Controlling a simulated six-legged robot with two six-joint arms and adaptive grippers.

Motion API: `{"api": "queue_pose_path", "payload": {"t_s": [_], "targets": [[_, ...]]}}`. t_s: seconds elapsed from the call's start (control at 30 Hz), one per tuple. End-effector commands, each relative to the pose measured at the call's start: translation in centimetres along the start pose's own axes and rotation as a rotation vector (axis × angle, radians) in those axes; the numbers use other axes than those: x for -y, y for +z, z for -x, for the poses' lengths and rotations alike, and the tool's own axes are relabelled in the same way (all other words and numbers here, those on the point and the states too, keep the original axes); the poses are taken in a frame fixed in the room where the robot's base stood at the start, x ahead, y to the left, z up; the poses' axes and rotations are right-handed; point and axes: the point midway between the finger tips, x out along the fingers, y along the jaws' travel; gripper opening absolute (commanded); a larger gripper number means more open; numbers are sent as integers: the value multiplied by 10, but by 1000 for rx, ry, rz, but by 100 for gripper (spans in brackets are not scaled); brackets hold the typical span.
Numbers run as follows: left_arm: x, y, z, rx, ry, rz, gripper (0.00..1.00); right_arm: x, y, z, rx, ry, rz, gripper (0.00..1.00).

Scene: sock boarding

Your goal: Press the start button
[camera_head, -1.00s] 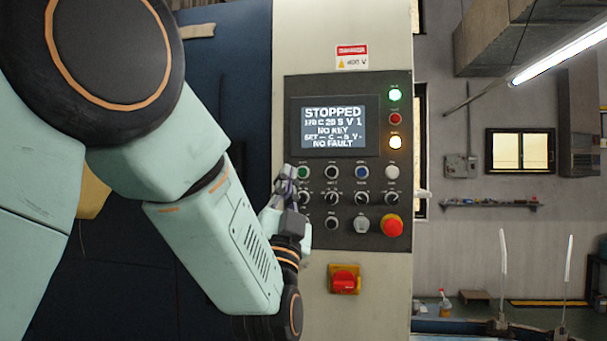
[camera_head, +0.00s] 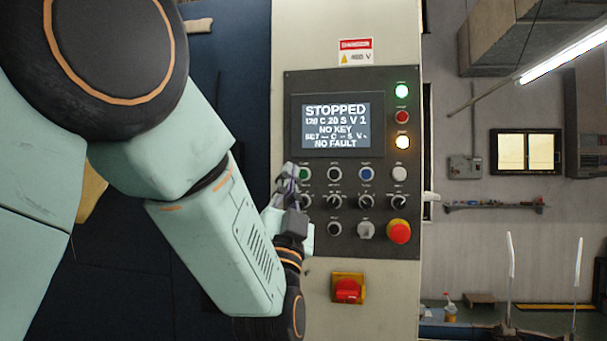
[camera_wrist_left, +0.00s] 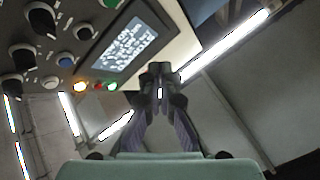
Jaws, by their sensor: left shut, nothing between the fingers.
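A grey control panel (camera_head: 326,251) on the cream machine cabinet faces me in the head view. A green push button (camera_head: 305,173) is at the left of its upper button row, partly covered by my left gripper. It also shows at the top edge of the left wrist view (camera_wrist_left: 111,3). My left gripper (camera_head: 288,170) is shut and empty, its fingertips beside the green button at the panel's left edge. The shut fingertips show in the left wrist view (camera_wrist_left: 160,74), pointing past the panel. I cannot tell contact. The display (camera_head: 336,126) reads STOPPED, NO KEY, NO FAULT. My right gripper is out of view.
Black, blue and white buttons and several selector knobs sit close by. A red emergency button (camera_head: 399,231) is at lower right, and a red switch on a yellow plate (camera_head: 348,289) is below the panel. Lamps (camera_head: 402,116) line the right side.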

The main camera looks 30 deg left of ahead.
Motion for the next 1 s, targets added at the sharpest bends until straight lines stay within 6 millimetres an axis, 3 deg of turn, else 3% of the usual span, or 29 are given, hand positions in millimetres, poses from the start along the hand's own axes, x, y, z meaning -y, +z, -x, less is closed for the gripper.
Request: {"api": "queue_pose_path", "payload": {"t_s": [0.6, 1.0], "targets": [[-34, 35, -48, 0, -1, 0, 0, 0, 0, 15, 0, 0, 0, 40], [-46, 47, -64, 1, -1, 0, 0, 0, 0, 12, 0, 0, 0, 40]]}}
